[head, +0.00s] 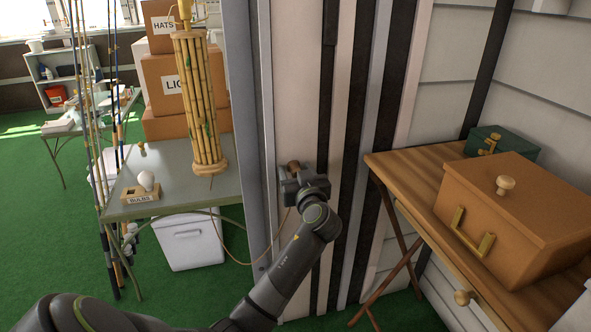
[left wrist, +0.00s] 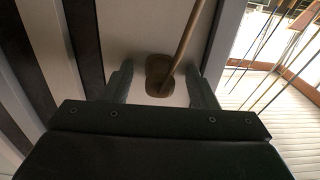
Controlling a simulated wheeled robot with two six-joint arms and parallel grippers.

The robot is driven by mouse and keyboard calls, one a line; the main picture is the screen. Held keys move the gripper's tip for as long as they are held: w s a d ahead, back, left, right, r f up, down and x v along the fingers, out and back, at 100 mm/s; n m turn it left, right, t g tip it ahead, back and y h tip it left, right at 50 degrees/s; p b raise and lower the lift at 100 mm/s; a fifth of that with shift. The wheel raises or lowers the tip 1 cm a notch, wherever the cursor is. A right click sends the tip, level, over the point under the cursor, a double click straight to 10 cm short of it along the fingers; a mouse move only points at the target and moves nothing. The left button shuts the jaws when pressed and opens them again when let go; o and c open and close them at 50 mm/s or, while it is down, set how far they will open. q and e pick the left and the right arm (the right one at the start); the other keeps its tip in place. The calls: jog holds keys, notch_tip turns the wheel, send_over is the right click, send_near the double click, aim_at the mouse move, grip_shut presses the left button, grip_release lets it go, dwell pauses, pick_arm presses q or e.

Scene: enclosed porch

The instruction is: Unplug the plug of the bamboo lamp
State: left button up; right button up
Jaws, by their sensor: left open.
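The bamboo lamp (head: 201,105) stands upright at the right side of the grey-green table. Its thin tan cord (head: 224,245) hangs below the table edge and loops up toward the wall by my gripper. The brown plug (head: 293,165) is at the pale wall panel, partly hidden behind my gripper in the head view. My left gripper (head: 301,178) is open in front of it. In the left wrist view the plug (left wrist: 158,75) lies between the two spread fingers, with a gap on each side. The cord (left wrist: 187,42) runs from it past the right finger. My right gripper is not in view.
A wooden desk (head: 412,168) with an orange-brown box (head: 515,212) is on the right.

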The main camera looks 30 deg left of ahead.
pick_arm(q)
grip_shut()
dwell(0.4)
jog(key=shift+d, duration=0.1)
jog(key=shift+v, duration=2.95)
